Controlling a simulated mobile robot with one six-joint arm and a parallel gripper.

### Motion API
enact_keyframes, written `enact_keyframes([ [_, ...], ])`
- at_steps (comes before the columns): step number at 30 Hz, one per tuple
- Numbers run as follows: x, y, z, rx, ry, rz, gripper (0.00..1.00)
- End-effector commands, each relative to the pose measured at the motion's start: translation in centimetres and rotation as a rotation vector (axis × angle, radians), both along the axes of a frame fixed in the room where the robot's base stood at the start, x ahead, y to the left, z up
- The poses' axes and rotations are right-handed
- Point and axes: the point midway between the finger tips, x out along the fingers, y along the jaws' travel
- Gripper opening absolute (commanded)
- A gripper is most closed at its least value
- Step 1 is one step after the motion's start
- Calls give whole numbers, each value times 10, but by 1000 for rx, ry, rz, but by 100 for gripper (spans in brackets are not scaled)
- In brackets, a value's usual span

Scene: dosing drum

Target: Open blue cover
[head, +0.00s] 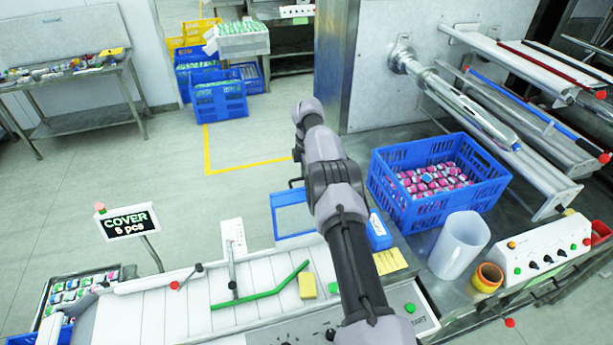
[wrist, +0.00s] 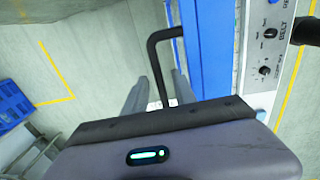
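The blue cover (head: 291,224) is a blue frame with a pale panel, standing at the far edge of the machine beside my arm in the head view. Its black handle (head: 291,183) sticks out near its top, partly hidden by my arm. In the wrist view the blue cover (wrist: 207,45) runs down the middle, and the black handle (wrist: 152,62) bends out to its left. My gripper (wrist: 160,85) is open, with its two grey fingers apart and the handle bar appearing between them. I cannot tell whether they touch it. My gripper's fingers are hidden in the head view.
A blue crate of pink packs (head: 408,215), a clear cylinder (head: 459,245) and a control box (head: 542,250) stand to the right. A sign reading COVER 6 pcs (head: 131,223) stands left. A control panel (wrist: 268,55) lies right of the cover.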

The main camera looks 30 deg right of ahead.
Motion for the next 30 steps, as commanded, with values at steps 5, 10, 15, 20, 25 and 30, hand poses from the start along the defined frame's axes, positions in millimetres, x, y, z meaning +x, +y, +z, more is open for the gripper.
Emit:
enact_keyframes([
  [5, 0, 0, 3, 0, -2, 0, 33],
  [10, -1, 0, 36, -2, -5, 0, 33],
  [15, -5, 1, 97, -1, -6, -1, 33],
  [20, -8, 2, 147, -2, -4, 0, 33],
  [25, -10, 2, 172, 0, -2, -1, 33],
  [30, -11, 2, 175, 0, -1, 0, 33],
])
